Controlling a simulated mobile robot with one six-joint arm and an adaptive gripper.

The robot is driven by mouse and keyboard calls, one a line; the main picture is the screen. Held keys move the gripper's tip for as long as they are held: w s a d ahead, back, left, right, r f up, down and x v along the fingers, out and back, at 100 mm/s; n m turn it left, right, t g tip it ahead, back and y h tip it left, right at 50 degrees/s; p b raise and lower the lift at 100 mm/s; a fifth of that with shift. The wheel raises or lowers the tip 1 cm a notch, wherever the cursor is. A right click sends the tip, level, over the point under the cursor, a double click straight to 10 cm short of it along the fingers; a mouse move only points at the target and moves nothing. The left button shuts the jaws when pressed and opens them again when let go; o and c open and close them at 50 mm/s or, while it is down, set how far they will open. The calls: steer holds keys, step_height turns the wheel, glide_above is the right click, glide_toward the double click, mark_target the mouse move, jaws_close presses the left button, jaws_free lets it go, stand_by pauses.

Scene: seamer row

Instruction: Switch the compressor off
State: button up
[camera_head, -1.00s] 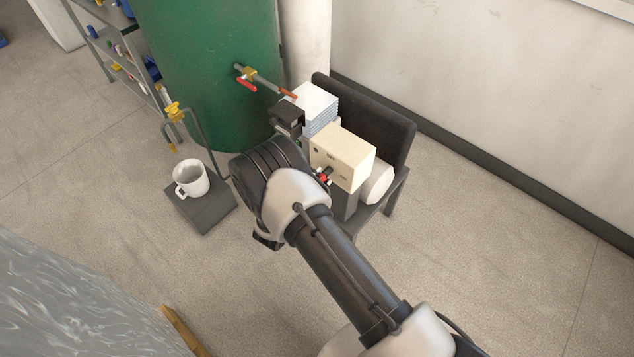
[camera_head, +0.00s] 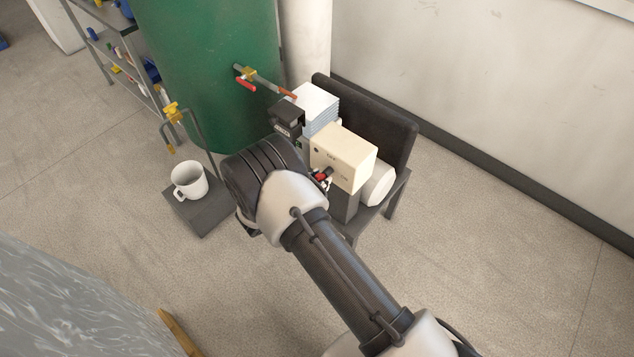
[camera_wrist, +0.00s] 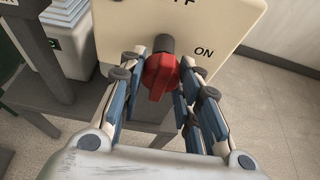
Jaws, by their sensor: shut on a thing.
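The compressor's switch box (camera_head: 343,155) is a cream block with OFF and ON lettering, in front of a dark chair. A red rotary knob (camera_wrist: 160,76) with a black part above it is on its face. In the wrist view, ON is right of the knob and part of OFF is above it. The knob also shows in the head view (camera_head: 321,175), partly hidden by my wrist. My gripper (camera_wrist: 160,70) is shut on the red knob, with a blue-padded finger on either side. The knob's exact setting is hard to tell.
A dark chair (camera_head: 400,150) holds a white cylinder (camera_head: 378,186) and a pale stack (camera_head: 316,104). A green tank (camera_head: 205,70) with a red-handled valve (camera_head: 246,84) stands behind. A white mug (camera_head: 189,181) sits on a grey block (camera_head: 204,216) at left. The right floor is clear.

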stand_by(0.3)
steer(key=o, duration=1.1)
steer(key=v, duration=1.2)
steer(key=shift+r, duration=0.1)
steer(key=shift+r, duration=0.1)
